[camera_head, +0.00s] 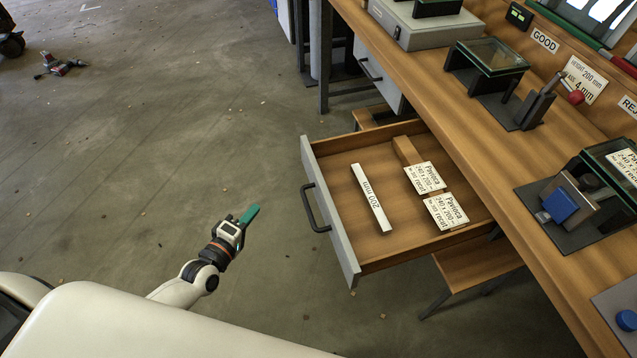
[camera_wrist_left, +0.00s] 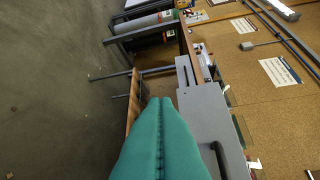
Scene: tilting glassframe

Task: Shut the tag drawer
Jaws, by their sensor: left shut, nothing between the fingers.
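The tag drawer (camera_head: 331,218) stands pulled out from under the workbench, with a grey front and a dark bar handle (camera_head: 315,207). Inside lie two printed tags (camera_head: 424,178) and a narrow white strip marked 200 mm (camera_head: 371,198). My left gripper (camera_head: 253,213) is to the left of the drawer front, apart from the handle, over the floor. Its green fingers are shut and empty. In the left wrist view the shut fingers (camera_wrist_left: 160,135) point at a grey panel (camera_wrist_left: 205,110) with a dark handle; I cannot tell which drawer it is. My right gripper is not visible.
The wooden workbench (camera_head: 455,105) runs along the right, carrying glass-topped fixtures (camera_head: 488,57) and a blue-knobbed clamp (camera_head: 562,204). Another grey drawer front (camera_head: 378,71) sits further back under the bench.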

